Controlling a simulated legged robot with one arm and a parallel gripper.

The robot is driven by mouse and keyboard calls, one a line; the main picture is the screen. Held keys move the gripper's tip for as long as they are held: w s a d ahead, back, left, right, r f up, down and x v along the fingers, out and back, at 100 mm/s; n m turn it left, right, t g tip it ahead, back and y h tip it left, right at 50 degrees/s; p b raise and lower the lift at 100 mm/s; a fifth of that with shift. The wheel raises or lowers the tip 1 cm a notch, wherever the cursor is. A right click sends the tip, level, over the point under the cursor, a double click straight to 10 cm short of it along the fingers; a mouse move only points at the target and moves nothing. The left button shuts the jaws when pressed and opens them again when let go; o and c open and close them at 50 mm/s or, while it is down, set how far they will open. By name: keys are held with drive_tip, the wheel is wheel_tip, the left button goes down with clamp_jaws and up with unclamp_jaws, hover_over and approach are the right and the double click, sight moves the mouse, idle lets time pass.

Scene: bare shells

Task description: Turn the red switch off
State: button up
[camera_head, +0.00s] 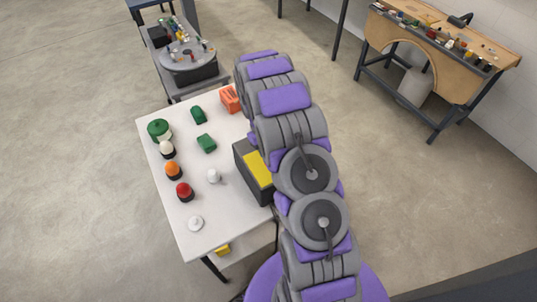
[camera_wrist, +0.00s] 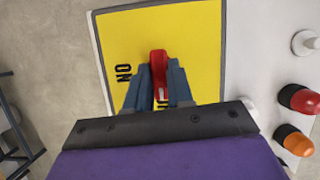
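My gripper (camera_wrist: 158,82) is over the panel, with one blue finger on each side of the switch. The gap between the fingers is narrow and the red part nearly fills it. I cannot tell whether they press on it. In the head view the yellow panel (camera_head: 258,168) is the top of a dark box (camera_head: 244,160) on the white table. My arm covers part of the box, and the switch and gripper are hidden there.
The white table (camera_head: 225,225) also holds a red button (camera_head: 185,191), an orange button (camera_head: 173,170), white knobs (camera_head: 195,223), green pieces (camera_head: 206,143) and an orange-red object (camera_head: 230,99). A wooden workbench (camera_head: 440,55) stands at the back right. Open floor lies left of the table.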

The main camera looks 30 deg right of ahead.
drive_tip(key=o, duration=0.4)
drive_tip(key=shift+s+a+f, duration=0.15)
drive_tip(key=shift+a+f, duration=0.05)
drive_tip(key=shift+w+d, duration=0.2)
drive_tip(key=shift+d, duration=0.15)
drive_tip(key=v, duration=1.7)
drive_tip(key=shift+w+p, duration=0.2)
drive_tip(key=shift+p, duration=0.15)
drive_tip(key=shift+r, duration=0.1)
